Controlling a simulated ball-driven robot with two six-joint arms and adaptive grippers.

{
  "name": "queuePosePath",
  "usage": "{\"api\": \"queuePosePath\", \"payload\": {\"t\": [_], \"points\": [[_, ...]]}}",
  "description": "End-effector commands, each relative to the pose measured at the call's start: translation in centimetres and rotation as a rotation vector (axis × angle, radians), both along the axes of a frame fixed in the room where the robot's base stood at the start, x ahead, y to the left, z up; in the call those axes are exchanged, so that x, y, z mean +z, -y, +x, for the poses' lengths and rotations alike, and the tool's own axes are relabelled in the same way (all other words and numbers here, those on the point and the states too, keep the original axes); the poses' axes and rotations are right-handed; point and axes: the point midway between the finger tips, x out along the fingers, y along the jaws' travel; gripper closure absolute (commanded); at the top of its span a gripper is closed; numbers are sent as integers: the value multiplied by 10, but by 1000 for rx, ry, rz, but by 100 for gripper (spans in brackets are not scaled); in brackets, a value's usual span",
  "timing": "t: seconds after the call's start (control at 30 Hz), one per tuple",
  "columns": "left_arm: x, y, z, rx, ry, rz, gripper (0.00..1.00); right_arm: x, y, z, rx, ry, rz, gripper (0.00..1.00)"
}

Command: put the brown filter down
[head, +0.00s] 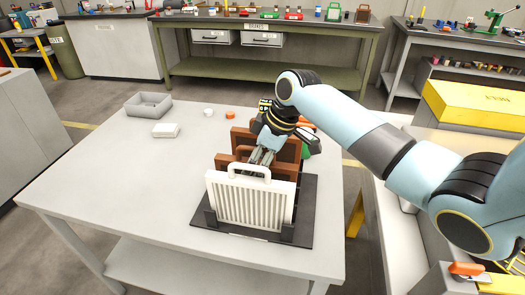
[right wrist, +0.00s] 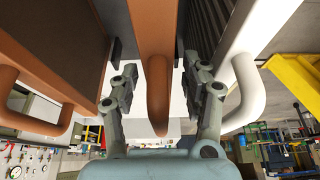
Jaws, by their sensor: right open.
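My right gripper (head: 262,158) reaches down behind the white filter (head: 248,203) at a brown filter (head: 226,161). In the right wrist view the open right gripper (right wrist: 160,78) has one finger on each side of this brown filter's handle (right wrist: 157,105), with gaps showing beside it. The brown filter stands upright in the black rack (head: 303,205), between the white filter and another brown filter (head: 291,149). The white filter also shows at right in the right wrist view (right wrist: 238,45), the other brown filter at left (right wrist: 60,40). My left gripper is out of view.
A grey tray (head: 148,107), a white block (head: 166,130) and small white and orange caps lie on the grey table (head: 110,180). The table's left half is mostly clear. An orange and a green object sit partly hidden behind the arm.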

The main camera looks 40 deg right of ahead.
Motion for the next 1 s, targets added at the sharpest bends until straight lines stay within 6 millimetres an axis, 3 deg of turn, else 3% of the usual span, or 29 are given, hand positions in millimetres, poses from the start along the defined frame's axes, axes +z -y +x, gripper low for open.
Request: {"api": "queuePosePath", "payload": {"t": [0.5,0.7,1.0], "points": [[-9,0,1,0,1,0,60,94,27,-29,0,3,-5,53],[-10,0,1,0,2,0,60,107,29,-34,1,1,-1,53],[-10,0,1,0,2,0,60,108,29,-34,0,1,-1,53]]}}
